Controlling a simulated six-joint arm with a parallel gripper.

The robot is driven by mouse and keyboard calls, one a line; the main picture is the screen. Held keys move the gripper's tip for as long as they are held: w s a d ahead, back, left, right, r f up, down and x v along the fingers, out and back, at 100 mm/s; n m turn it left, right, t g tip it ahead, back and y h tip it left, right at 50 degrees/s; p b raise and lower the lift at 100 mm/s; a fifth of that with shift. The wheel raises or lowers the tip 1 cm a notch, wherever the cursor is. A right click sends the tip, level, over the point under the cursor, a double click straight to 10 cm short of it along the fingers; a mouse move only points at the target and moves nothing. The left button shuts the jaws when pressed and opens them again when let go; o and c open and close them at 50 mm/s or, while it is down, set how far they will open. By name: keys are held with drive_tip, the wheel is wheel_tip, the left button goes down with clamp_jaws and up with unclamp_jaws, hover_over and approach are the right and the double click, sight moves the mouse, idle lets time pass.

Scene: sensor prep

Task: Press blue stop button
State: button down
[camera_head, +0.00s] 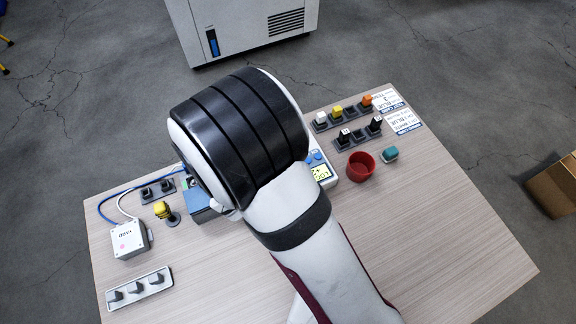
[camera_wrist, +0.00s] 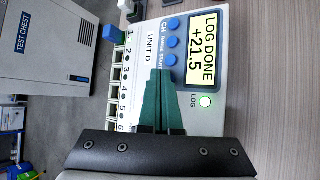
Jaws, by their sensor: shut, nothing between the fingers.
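The logger (camera_wrist: 205,15) is a white and grey unit. Three blue buttons (camera_wrist: 171,41) show in a row beside the labels CH, RANGE and START; no stop label is visible. My gripper (camera_wrist: 158,72) is shut and empty, its green fingers over the logger at the end of this row, hiding what lies beneath. I cannot tell whether the tips touch. In the head view my arm covers the gripper and most of the logger (camera_head: 321,174).
On the wooden table (camera_head: 430,230) stand a red cup (camera_head: 360,166), a teal block (camera_head: 390,154), a white box (camera_head: 129,239) with cables, a yellow knob (camera_head: 162,209) and a grey rack (camera_head: 139,288). Racks of coloured blocks (camera_head: 337,111) sit at the back right. The front right is clear.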

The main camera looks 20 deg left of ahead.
drive_tip(key=shift+f, duration=0.25)
idle(0.5)
drive_tip(key=shift+r, duration=0.8)
drive_tip(key=shift+r, duration=2.5)
